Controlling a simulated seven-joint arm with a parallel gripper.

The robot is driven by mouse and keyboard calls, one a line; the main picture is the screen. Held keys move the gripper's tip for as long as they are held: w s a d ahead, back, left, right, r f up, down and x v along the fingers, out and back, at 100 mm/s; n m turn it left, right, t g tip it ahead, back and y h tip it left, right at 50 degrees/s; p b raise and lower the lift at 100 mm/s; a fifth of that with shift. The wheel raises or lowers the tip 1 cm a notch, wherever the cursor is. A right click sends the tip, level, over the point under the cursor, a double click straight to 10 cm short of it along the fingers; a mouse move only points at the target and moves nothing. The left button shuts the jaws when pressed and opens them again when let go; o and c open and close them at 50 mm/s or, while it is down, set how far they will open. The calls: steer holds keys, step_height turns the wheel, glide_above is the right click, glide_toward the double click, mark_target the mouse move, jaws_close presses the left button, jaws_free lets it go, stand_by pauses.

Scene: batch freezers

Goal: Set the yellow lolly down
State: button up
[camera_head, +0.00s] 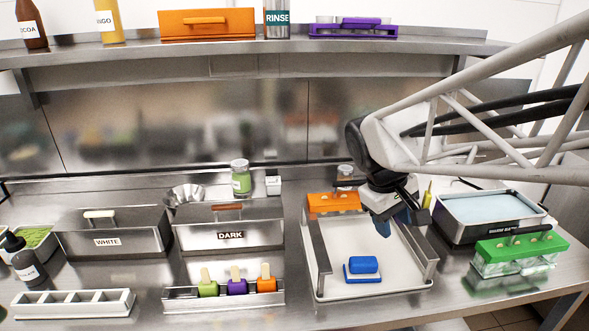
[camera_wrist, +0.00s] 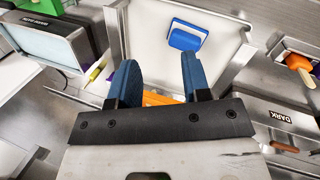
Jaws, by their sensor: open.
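My gripper (camera_head: 392,224) is open above the white tray (camera_head: 330,284); in the wrist view nothing shows between its blue fingers (camera_wrist: 158,64). A rack (camera_head: 182,304) at front centre holds a green lolly (camera_head: 208,287), a purple lolly (camera_head: 237,286) and an orange lolly (camera_head: 266,284), sticks up.
A pale-filled basin (camera_head: 490,214) and green-topped mould (camera_head: 520,249) stand right. Boxes marked WHITE (camera_head: 110,230) and DARK (camera_head: 228,228) stand left, behind an empty divided holder (camera_head: 73,304).

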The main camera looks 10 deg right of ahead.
steer(key=s+a+f+m+t+y, duration=0.1)
steer(key=s+a+m, duration=0.1)
steer(key=s, duration=0.4)
steer(key=s+a+f+m+t+y, duration=0.1)
steer(key=s+a+y, duration=0.1)
steer(key=s+a, duration=0.2)
steer(key=s, duration=0.2)
steer(key=shift+s+a+f+m+t, duration=0.2)
steer(key=shift+s+a+m+t, duration=0.1)
steer(key=shift+m, duration=0.1)
